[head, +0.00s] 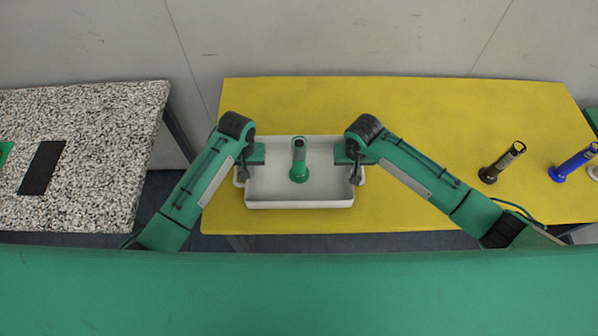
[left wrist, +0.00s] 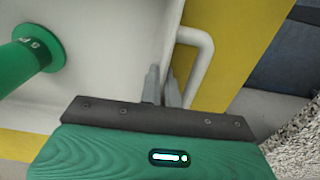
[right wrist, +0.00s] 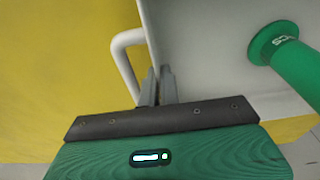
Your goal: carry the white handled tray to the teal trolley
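The white handled tray (head: 298,204) sits on the yellow table, with a green scanner-like item (head: 299,165) standing inside it. My left gripper (head: 241,174) is at the tray's left end; in the left wrist view its fingers (left wrist: 163,88) are close together on the tray's end wall, beside the white loop handle (left wrist: 208,60). My right gripper (head: 356,174) is at the right end; in the right wrist view its fingers (right wrist: 159,88) are likewise close together on the wall beside the other handle (right wrist: 122,55). I cannot identify the teal trolley with certainty.
A black item (head: 502,162) and a blue item (head: 573,164) stand on the yellow table (head: 420,105) to the right. A green edge (head: 592,118) shows at the far right. A speckled table (head: 100,150) with a black flat piece (head: 42,167) is at left. A grey wall is behind.

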